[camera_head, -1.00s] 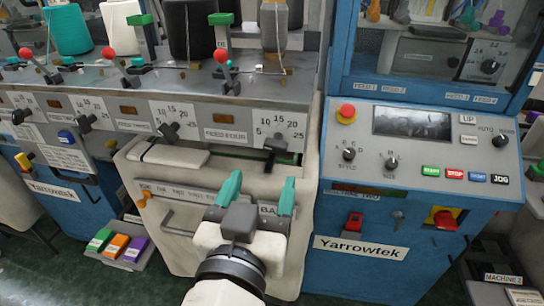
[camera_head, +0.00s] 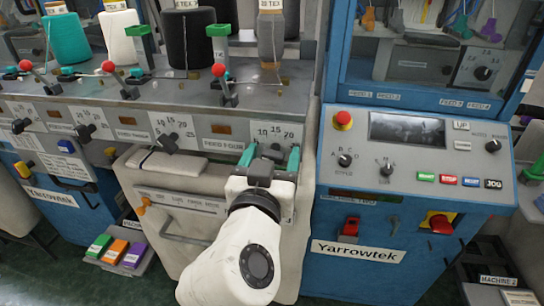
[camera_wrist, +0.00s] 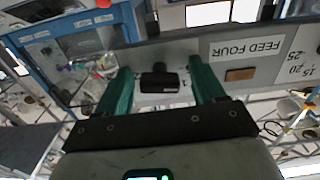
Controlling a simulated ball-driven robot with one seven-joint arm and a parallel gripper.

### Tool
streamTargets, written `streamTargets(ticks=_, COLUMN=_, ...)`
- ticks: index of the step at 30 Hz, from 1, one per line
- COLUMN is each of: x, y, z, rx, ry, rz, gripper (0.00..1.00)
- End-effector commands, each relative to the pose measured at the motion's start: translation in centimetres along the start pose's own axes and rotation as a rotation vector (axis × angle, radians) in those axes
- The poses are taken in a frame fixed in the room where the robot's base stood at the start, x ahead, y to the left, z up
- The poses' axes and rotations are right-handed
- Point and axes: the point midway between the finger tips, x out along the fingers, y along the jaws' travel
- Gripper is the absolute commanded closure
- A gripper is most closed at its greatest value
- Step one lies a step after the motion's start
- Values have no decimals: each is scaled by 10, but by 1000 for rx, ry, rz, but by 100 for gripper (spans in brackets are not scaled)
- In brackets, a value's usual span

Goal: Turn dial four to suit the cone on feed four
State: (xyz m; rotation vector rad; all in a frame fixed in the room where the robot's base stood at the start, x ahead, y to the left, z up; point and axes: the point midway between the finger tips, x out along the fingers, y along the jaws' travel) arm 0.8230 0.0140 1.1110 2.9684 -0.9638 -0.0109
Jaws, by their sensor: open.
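Dial four's black knob (camera_wrist: 158,82) shows in the wrist view between the teal fingers of my gripper (camera_wrist: 160,68), with a gap on both sides. The upside-down FEED FOUR label (camera_wrist: 262,46) is to its right. In the head view my gripper (camera_head: 272,156) is open in front of the dial four scale plate (camera_head: 277,131), where 10, 15 and 20 show. The gripper hides most of the knob there, so its setting cannot be read. The brown-grey cone (camera_head: 271,45) stands above feed four; its white tag ends in TEX, the number unclear.
Dial three (camera_head: 168,143) is left of the FEED FOUR label. A red-topped lever (camera_head: 219,71) stands on the ledge above. The blue Yarrowtek console (camera_head: 415,150) with knobs and buttons is at the right. A beige cabinet (camera_head: 150,205) is below the dials.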

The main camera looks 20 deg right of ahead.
Motion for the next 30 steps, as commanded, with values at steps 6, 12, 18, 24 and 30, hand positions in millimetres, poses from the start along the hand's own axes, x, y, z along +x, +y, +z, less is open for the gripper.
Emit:
streamTargets(ticks=6, x=0, y=0, z=0, rx=0, ry=0, rz=0, gripper=49)
streamTargets(ticks=12, x=0, y=0, z=0, rx=0, ry=0, rz=0, gripper=68)
streamTargets(ticks=18, x=0, y=0, z=0, rx=0, ry=0, rz=-1, gripper=85)
streamTargets(ticks=24, x=0, y=0, z=2, rx=20, ry=2, rz=-1, gripper=85)
streamTargets(ticks=30, x=-1, y=-1, z=5, rx=108, ry=2, rz=-1, gripper=85)
